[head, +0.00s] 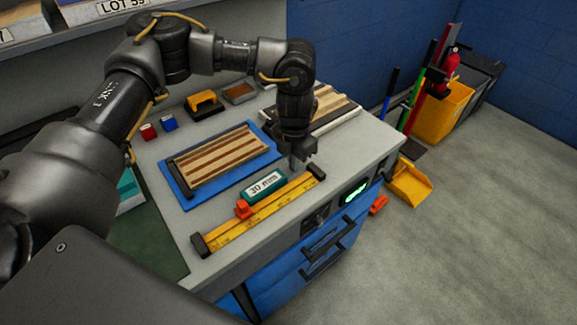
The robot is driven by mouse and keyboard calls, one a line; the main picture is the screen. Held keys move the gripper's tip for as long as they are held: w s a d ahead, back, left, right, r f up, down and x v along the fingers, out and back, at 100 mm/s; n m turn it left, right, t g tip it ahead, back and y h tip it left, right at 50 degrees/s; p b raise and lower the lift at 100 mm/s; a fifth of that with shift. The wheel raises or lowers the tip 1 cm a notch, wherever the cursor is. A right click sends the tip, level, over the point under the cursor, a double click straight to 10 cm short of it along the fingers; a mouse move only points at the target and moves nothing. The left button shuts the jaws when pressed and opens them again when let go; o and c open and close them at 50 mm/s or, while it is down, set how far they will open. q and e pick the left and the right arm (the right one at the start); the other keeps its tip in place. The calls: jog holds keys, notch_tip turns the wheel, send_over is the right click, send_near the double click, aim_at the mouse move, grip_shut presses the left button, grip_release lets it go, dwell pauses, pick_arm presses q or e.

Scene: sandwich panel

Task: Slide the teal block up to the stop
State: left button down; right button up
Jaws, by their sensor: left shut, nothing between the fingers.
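The teal block (264,187), with a white label reading 30 mm, lies on the bench along the far side of a yellow ruler rail (270,206). A small orange stop (243,209) sits on the rail near the block's left end. Any gap between block and stop is too small to tell. The rail has dark end pieces at both ends. My left gripper (297,164) points down, shut and empty, just beyond the block's right end. Whether it touches the block is unclear. My right gripper is not in view.
A striped wooden panel (218,158) lies on a blue mat (176,190) left of the gripper. Another striped board (335,112) lies behind it. The bench's front edge is close to the rail.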

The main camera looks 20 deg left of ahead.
pick_arm(q)
jog(key=w+r, duration=0.1)
jog(key=d+r, duration=0.1)
jog(key=r, duration=0.1)
jog(key=shift+w+d+b, duration=0.2)
jog(key=shift+w+b, duration=0.1)
jog(key=shift+w, duration=0.1)
notch_tip(320, 180, up, 7)
jog(key=shift+s+a, duration=0.35)
jog(key=shift+s, duration=0.1)
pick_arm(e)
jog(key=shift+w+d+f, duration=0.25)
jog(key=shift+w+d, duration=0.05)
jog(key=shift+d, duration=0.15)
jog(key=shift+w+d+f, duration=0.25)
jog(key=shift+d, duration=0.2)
pick_arm(q)
jog(key=shift+d+f, duration=0.1)
